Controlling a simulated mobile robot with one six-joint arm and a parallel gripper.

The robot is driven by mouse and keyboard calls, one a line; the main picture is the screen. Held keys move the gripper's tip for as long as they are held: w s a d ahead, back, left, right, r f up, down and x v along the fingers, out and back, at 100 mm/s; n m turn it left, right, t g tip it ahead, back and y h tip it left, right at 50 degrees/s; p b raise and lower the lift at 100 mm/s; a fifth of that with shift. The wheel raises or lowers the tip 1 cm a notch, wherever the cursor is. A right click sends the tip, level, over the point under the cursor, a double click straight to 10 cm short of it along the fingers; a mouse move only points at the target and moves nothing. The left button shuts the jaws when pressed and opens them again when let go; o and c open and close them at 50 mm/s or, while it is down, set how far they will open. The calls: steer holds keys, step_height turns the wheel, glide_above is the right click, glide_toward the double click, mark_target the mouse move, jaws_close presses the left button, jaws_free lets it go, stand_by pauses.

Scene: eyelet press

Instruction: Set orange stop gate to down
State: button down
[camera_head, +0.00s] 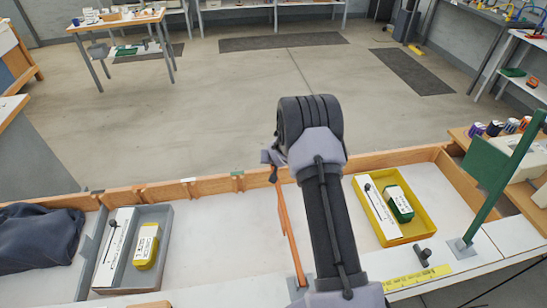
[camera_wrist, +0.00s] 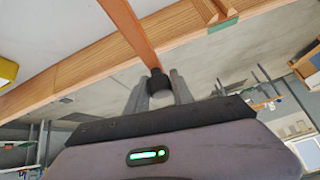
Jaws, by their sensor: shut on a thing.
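The orange stop gate (camera_head: 287,230) is a thin orange bar standing up from the white worktop, left of my arm in the head view. Its foot is low in that view and its upper end is at my gripper. In the wrist view the orange bar (camera_wrist: 133,30) runs from the top edge to a black knob (camera_wrist: 156,84) at its end. My gripper (camera_wrist: 158,77) is shut on this knob, with one grey finger on each side. In the head view my wrist and arm hide most of the gripper and part of the worktop behind.
A green bar (camera_head: 500,175) stands tilted at the right, with a dark knob (camera_head: 422,254) near its foot. A yellow tray (camera_head: 362,200) and a grey tray (camera_head: 168,222) hold boxes. A wooden rim (camera_head: 210,188) edges the worktop; bare worktop lies left of the orange gate.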

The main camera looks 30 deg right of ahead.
steer(key=shift+s+f, duration=0.1)
steer(key=shift+f, duration=0.65)
steer(key=shift+s+a+f+b, duration=0.15)
steer(key=shift+f+b, duration=0.1)
steer(key=shift+b, duration=0.15)
steer(key=shift+f, duration=0.1)
steer(key=c, duration=1.1)
jaws_free()
steer(key=shift+c, duration=0.2)
steer(key=shift+r, duration=0.3)
steer(key=p+v, duration=0.3)
steer(key=v, duration=1.4)
